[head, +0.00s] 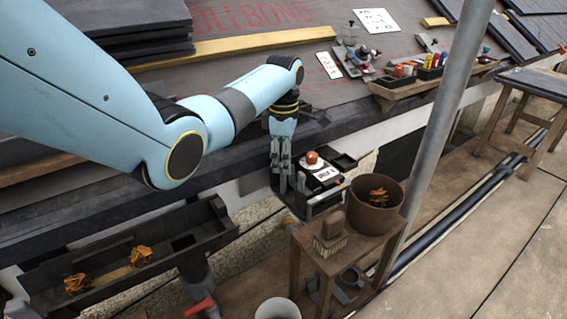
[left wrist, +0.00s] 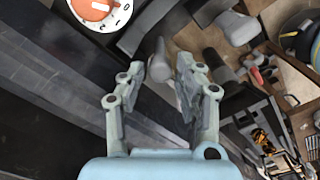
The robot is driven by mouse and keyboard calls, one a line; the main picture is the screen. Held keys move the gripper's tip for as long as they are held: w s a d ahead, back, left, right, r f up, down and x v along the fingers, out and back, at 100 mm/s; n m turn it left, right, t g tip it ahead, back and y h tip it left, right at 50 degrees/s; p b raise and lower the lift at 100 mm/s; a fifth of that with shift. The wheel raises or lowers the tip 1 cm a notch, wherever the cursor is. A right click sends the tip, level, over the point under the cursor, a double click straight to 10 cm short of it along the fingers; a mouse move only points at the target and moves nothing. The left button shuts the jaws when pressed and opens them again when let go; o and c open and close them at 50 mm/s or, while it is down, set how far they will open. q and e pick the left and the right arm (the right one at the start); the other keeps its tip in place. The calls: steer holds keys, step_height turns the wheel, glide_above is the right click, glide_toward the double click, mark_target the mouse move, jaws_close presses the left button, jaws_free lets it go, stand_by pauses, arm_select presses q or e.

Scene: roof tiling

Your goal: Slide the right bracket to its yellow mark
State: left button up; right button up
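My left gripper (head: 283,180) points down beside a black machine (head: 334,197) at the roof edge. The machine carries a red knob on a white dial (head: 312,159). In the left wrist view my gripper's fingers (left wrist: 162,85) stand apart. A grey rounded part (left wrist: 157,68) shows between and beyond them; I cannot tell whether they touch it. The dial with its orange knob (left wrist: 96,8) shows at the top left there. I cannot make out for certain the right bracket or its yellow mark in either view. My right gripper is not in view.
A dark gutter (head: 105,262) with brown leaf clumps lies at lower left. A wooden stand (head: 333,263) bears a brown bucket (head: 374,209) and a brush (head: 331,235). A grey pole (head: 440,120) rises at right. A tool tray (head: 410,91) sits along the roof edge.

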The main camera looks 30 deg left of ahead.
arm_select(q)
step_height(320, 180, up, 11)
steer(key=shift+f, duration=0.15)
stand_by(0.6)
